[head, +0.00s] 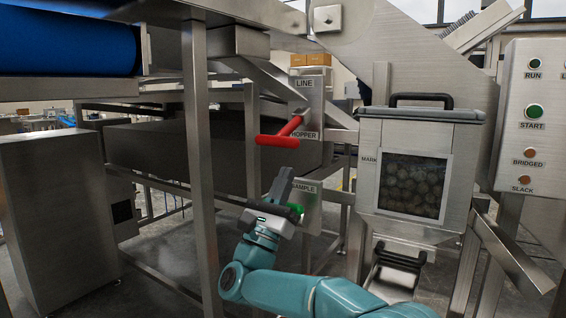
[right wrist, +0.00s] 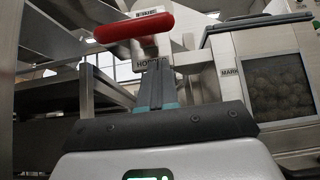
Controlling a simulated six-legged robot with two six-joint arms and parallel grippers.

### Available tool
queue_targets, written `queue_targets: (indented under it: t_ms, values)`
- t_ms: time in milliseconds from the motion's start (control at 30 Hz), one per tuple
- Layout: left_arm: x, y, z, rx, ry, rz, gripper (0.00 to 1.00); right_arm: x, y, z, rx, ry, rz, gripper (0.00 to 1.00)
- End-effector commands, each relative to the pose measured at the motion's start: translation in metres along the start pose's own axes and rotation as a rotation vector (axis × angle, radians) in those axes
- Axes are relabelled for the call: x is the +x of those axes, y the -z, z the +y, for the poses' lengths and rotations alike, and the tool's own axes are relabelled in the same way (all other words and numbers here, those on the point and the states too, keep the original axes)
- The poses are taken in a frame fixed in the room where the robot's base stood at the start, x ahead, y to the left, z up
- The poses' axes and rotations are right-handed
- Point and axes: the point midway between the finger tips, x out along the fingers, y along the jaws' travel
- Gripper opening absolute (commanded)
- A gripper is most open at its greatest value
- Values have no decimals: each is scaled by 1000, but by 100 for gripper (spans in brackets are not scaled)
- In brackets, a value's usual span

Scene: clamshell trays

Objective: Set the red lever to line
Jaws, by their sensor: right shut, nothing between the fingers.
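The red lever (head: 278,139) sticks out from a steel post beside the HOPPER label (head: 304,135), its red crossbar pointing toward me. The LINE label (head: 304,84) is above it and the SAMPLE label (head: 303,188) below. My right gripper (head: 284,172) is shut and empty, just below the lever's bar and apart from it in the head view. In the right wrist view the lever's bar (right wrist: 134,26) spans above the tips of my right gripper (right wrist: 157,68), which point up toward it. I cannot tell the exact gap. My left gripper is not in view.
A hopper bin (head: 418,150) with a black handle and a window stands to the right. A control panel (head: 532,120) with RUN and START buttons is at the far right. A steel upright (head: 198,170) stands left of the lever. A green knob (head: 296,209) shows behind my right gripper.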

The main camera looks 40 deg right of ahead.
Motion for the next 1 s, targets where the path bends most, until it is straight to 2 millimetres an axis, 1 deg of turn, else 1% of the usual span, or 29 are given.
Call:
queue_targets:
  t_ms: [33,233,733,1000]
  values:
    - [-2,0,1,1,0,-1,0,7,-9,0,5,0,-2,0]
    - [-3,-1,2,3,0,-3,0,20,-23,0,3,-1,-1,0]
    - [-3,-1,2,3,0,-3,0,23,-26,0,3,-2,3,0]
    - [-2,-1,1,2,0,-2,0,25,-33,0,3,-2,55,0]
